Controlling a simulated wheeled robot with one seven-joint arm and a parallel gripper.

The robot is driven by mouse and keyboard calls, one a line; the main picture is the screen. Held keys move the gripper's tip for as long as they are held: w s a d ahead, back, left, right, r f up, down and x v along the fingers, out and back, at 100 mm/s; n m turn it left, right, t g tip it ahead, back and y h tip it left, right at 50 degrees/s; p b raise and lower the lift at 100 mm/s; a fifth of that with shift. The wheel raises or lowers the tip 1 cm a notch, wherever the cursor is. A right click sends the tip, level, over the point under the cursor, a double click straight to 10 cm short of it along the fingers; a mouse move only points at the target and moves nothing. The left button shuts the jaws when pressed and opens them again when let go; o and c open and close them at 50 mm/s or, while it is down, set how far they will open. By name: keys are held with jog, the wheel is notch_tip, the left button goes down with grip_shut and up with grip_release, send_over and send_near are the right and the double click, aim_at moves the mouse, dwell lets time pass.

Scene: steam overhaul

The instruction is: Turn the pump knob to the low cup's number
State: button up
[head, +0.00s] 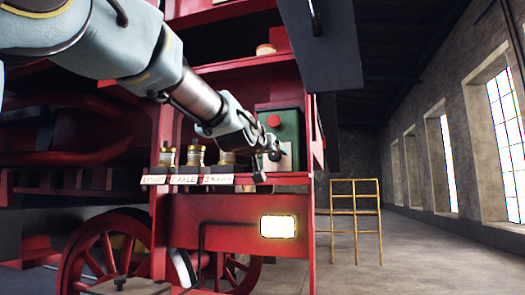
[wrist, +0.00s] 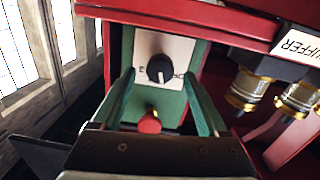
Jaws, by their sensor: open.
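My gripper (head: 268,152) is at the pump's face. In the wrist view my gripper (wrist: 159,76) is open, its fingers either side of the knob, with no contact visible. Three glass cups, left (head: 166,156), middle (head: 195,154) and right (head: 226,158), stand left of the pump. Their levels are unclear.
White labels (head: 184,179) hang below the cups; one reads AXLE, and a label (wrist: 297,46) in the wrist view ends in UFFER. A lit lamp (head: 278,227) is below the shelf. A yellow rail (head: 355,181) stands right, with open floor around it.

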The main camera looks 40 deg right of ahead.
jog(key=p+v, duration=0.3)
jog(key=v, duration=0.5)
jog(key=shift+a, duration=0.25)
jog(key=shift+f, duration=0.15)
